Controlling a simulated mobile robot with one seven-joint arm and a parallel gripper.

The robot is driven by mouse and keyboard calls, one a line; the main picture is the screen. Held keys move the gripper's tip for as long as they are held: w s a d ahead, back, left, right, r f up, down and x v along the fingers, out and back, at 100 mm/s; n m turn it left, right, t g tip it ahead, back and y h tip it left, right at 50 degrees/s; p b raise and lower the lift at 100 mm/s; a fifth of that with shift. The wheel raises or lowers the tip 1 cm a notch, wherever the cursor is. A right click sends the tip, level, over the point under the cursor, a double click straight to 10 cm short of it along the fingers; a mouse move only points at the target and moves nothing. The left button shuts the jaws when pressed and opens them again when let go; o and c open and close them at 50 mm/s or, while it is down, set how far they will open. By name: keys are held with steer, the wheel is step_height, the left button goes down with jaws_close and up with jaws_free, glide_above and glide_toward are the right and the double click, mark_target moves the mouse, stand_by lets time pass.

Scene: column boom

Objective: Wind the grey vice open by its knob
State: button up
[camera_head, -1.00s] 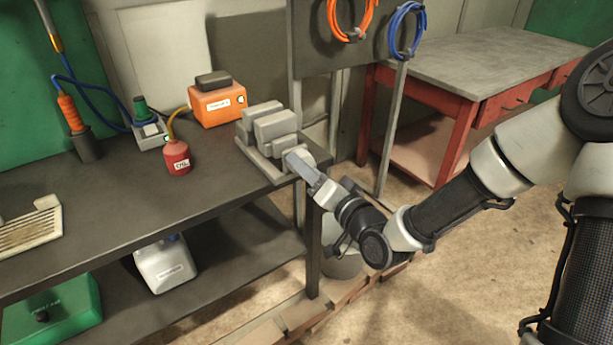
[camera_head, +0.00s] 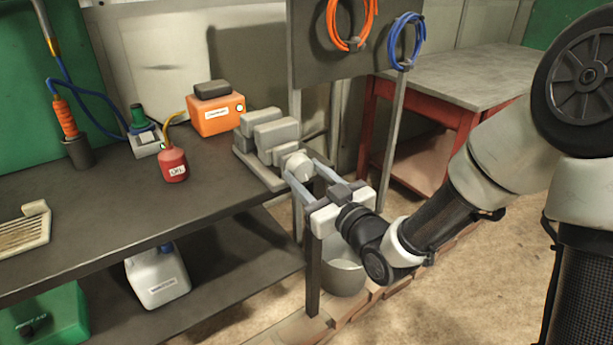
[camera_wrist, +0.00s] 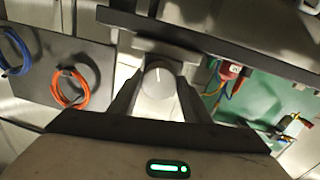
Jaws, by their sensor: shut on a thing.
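The grey vice (camera_head: 277,132) is at the right end of the dark workbench, with blocky jaws. Its round pale knob (camera_head: 296,166) faces the bench's right edge. My gripper (camera_head: 301,170) has its two fingers on either side of the knob and is shut on it. In the wrist view the knob (camera_wrist: 158,82) sits between my fingers, with a light index line on its face pointing nearly up the picture. The vice (camera_wrist: 165,48) is partly hidden behind the knob there. I cannot tell how wide the jaw gap is.
On the workbench (camera_head: 110,215) stand a red oil can (camera_head: 173,166) and an orange box (camera_head: 213,116) left of the vice. A grey bucket (camera_head: 343,276) is on the floor below my gripper. A red table (camera_head: 450,80) stands behind, right of a post.

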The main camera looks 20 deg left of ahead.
steer(key=n, duration=0.8)
steer(key=shift+w+n+y, duration=0.1)
steer(key=shift+n+y, duration=0.3)
steer(key=n, duration=0.4)
steer(key=shift+d+n, duration=0.1)
steer(key=shift+n, duration=0.2)
steer(key=shift+n+g+y, duration=0.3)
steer(key=shift+n, duration=1.8)
steer(key=o, duration=1)
steer(key=shift+o, duration=0.2)
